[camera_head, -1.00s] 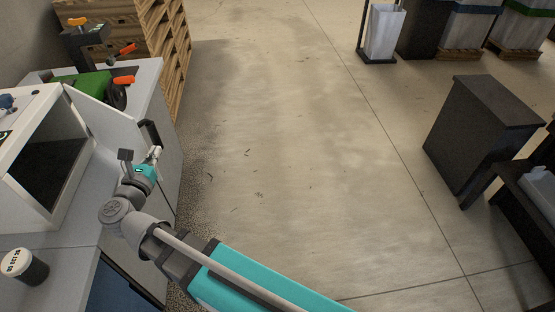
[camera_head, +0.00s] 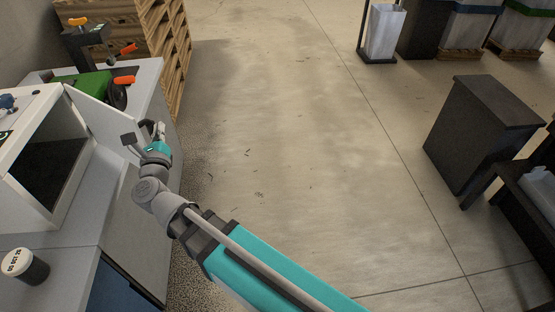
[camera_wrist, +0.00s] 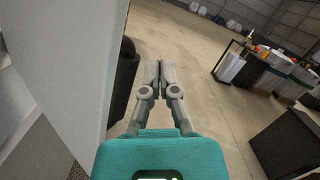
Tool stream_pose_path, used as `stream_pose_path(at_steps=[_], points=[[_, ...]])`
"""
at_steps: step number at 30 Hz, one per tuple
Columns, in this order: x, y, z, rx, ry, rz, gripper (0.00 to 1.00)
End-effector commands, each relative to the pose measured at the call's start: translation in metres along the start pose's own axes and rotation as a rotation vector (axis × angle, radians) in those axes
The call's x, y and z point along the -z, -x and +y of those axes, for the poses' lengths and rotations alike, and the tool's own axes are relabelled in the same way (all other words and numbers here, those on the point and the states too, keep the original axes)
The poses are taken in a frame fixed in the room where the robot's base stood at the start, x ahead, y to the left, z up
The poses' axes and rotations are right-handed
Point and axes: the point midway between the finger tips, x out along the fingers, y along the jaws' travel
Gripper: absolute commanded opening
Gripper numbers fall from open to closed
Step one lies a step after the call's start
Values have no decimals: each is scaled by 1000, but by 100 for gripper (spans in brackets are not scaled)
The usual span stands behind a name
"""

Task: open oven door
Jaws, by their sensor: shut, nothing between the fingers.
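The white oven (camera_head: 35,165) stands on the counter at the left of the head view, its dark inside showing. Its door (camera_head: 98,115) is swung out from the far side of the opening and stands wide open. A dark handle (camera_head: 144,132) is near the door's free edge. My gripper (camera_head: 162,128) is shut and empty, beside the handle. In the wrist view, the shut fingertips (camera_wrist: 160,68) are just right of the dark handle (camera_wrist: 124,80) and the pale door (camera_wrist: 75,65). I cannot tell whether they touch the handle.
A black jar with a white lid (camera_head: 25,266) stands on the counter near the oven. A green device with orange handles (camera_head: 88,88) is behind the door. Wooden pallets (camera_head: 150,35) stand farther back. The floor to the right is clear up to a dark cabinet (camera_head: 470,140).

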Motion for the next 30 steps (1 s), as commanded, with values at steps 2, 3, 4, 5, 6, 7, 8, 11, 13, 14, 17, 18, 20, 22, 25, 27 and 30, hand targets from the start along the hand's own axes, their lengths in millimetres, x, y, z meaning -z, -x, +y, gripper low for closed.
stream_pose_path(at_steps=[2, 3, 4, 5, 6, 7, 8, 11, 13, 14, 17, 18, 20, 22, 25, 27, 30], points=[[0, -6, -4, -21, 47, -20, 0], [1, -9, -5, -33, 71, -30, 0], [1, -11, -5, -43, 89, -39, 0], [1, -13, -6, -52, 109, -47, 0], [1, -16, -8, -64, 134, -56, 0], [1, -18, -8, -73, 153, -64, 0], [2, -20, -9, -82, 172, -72, 0], [3, -26, -12, -113, 237, -96, 0], [5, -30, -13, -134, 283, -113, 0], [6, -31, -14, -144, 303, -119, 0], [9, -36, -17, -174, 370, -141, 0], [10, -38, -19, -186, 397, -148, 0], [13, -41, -20, -205, 438, -161, 0], [16, -44, -22, -227, 486, -175, 0], [21, -48, -24, -260, 555, -193, 0], [25, -50, -27, -282, 603, -205, 0], [31, -53, -30, -316, 672, -221, 0]])
